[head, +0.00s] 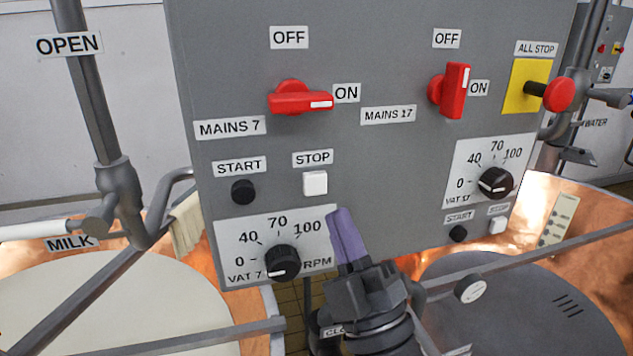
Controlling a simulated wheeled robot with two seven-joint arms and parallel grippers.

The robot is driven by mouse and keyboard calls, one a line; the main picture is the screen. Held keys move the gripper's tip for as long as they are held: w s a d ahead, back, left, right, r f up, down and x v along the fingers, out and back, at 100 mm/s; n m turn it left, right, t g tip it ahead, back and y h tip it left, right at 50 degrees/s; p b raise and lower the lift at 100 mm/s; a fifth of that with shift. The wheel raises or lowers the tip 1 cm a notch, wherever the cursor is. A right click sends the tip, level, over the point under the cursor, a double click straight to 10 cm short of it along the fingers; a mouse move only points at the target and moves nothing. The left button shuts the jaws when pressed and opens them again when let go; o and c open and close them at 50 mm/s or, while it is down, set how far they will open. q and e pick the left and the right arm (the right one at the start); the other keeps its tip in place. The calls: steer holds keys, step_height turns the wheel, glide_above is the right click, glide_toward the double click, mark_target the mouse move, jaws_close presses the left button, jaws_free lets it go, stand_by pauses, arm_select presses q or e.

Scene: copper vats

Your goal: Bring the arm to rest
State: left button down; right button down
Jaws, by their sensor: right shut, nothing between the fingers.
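My right gripper (341,212) points up in front of the lower part of the grey control panel (390,160), with its purple fingers shut and empty. It is just right of the VAT 7 speed knob (283,263) and below the white STOP button (315,183); I cannot tell whether it touches the panel. The black START button (243,192) is to its upper left. The red MAINS 7 switch (302,103) lies level, its white mark towards ON. The red MAINS 17 switch (455,91) stands upright, towards OFF. My left gripper is not in view.
A red ALL STOP button (559,94) juts from a yellow plate at upper right. The VAT 17 knob (495,183) is below it. Copper vats stand on both sides, with a pale milk surface (110,310) at left. Metal pipes (92,110) and rails (185,338) cross the foreground.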

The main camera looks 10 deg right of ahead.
stand_by(0.5)
steer(key=d+f+m+g+h, duration=0.25)
steer(key=f+m+g, duration=0.25)
steer(key=f, duration=0.4)
steer(key=d+f+m+g+h, duration=0.2)
steer(key=f+m+g+h, duration=0.3)
steer(key=f, duration=0.4)
steer(key=s+f+m+g+y, duration=0.1)
steer(key=s+f+m+g, duration=0.2)
steer(key=s+f+g, duration=1)
steer(key=s+f+b, duration=0.2)
steer(key=f+b, duration=0.3)
steer(key=f, duration=0.6)
steer(key=s+f+g+b, duration=0.15)
steer(key=f+b, duration=0.35)
steer(key=f, duration=0.6)
steer(key=s+f+b, duration=0.2)
steer(key=f+b, duration=0.2)
steer(key=f, duration=0.7)
steer(key=s+d+f+b, duration=0.1)
steer(key=s+f+b, duration=0.4)
steer(key=f, duration=0.5)
steer(key=s+d+f+g+b, duration=0.1)
steer(key=s+f+b, duration=0.4)
steer(key=s+f, duration=0.3)
step_height(320, 180, down, 2)
steer(key=shift+s+d+f+n, duration=0.1)
steer(key=shift+s+d+n, duration=0.05)
steer(key=shift+d+n, duration=0.2)
